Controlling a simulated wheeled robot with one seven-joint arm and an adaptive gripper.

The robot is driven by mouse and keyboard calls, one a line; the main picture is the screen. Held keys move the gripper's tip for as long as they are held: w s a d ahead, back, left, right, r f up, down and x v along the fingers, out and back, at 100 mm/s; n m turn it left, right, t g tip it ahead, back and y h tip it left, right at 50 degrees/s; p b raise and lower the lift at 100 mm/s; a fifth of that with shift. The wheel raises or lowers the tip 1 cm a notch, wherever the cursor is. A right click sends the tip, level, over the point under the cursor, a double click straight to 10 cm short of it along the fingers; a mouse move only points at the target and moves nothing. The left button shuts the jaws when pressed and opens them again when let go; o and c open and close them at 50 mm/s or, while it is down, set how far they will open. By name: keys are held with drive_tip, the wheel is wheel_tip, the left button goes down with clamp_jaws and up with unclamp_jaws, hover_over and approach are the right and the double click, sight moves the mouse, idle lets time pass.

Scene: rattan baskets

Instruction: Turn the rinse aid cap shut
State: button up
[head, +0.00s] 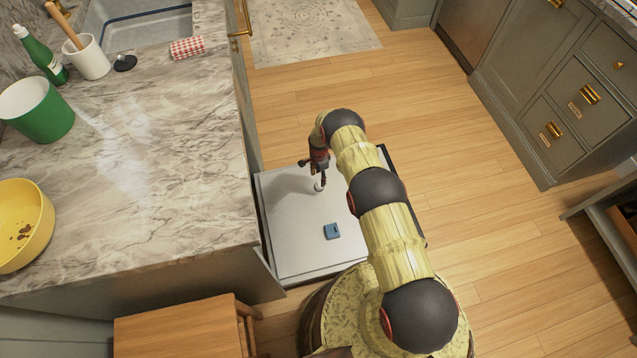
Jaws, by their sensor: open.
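The open dishwasher door (290,240) lies flat beside the counter, its pale inner face up. A small white round piece, which looks like the rinse aid cap (317,188), shows on the door right at my fingertips. My gripper (321,181) points down over it with its fingers open. I cannot tell whether the fingers touch the cap or stand around it, and the cap's turn position is too small to read. A small blue square piece (332,231), perhaps the dispenser, is on the door nearer to me.
A marble counter (170,190) runs along the left, holding a yellow bowl (22,222), a green pot (38,108) and a green bottle (38,52). A wooden stool (175,328) stands at the front left. The wood floor (480,215) to the right is clear.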

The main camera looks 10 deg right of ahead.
sight(319, 185)
drive_tip(key=shift+w+f+m, duration=0.1)
drive_tip(key=shift+w+m, duration=0.25)
drive_tip(key=shift+m, duration=0.75)
drive_tip(key=shift+f, duration=0.2)
wheel_tip(319, 185, down, 7)
drive_tip(key=b, duration=0.3)
drive_tip(key=shift+f, duration=0.2)
drive_tip(key=shift+c, duration=1.2)
drive_tip(key=c, duration=0.9)
